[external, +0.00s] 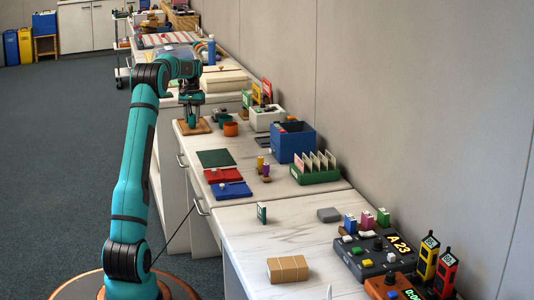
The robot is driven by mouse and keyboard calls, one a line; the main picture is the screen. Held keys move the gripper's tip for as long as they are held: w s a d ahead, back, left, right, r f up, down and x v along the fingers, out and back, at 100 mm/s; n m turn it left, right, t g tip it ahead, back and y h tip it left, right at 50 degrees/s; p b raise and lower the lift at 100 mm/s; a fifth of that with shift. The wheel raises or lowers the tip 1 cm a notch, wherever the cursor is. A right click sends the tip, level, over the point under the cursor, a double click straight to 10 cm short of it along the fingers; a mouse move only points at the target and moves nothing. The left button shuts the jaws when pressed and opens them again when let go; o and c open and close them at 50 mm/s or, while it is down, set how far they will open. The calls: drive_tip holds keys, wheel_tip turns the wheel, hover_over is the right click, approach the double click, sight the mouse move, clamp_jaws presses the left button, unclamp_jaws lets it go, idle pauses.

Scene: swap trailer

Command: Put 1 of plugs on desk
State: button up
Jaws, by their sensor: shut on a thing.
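My gripper (192,118) points down over a small brown wooden board (204,126) near the back of the white-topped desk (235,205). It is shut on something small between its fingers. The held thing is too small and too hidden by the fingers to make out its shape or colour, so I cannot tell whether it is a plug. I also cannot tell whether it touches the board. A green cup and an orange cup (230,129) stand just right of the board. No plug can be made out for sure elsewhere.
A blue box (292,142) and a green rack with cards (315,172) stand along the wall. Nearer are a tan block (287,269) and a dark control box (372,254).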

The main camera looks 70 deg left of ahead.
drive_tip(key=shift+f, duration=0.3)
drive_tip(key=o, duration=1.1)
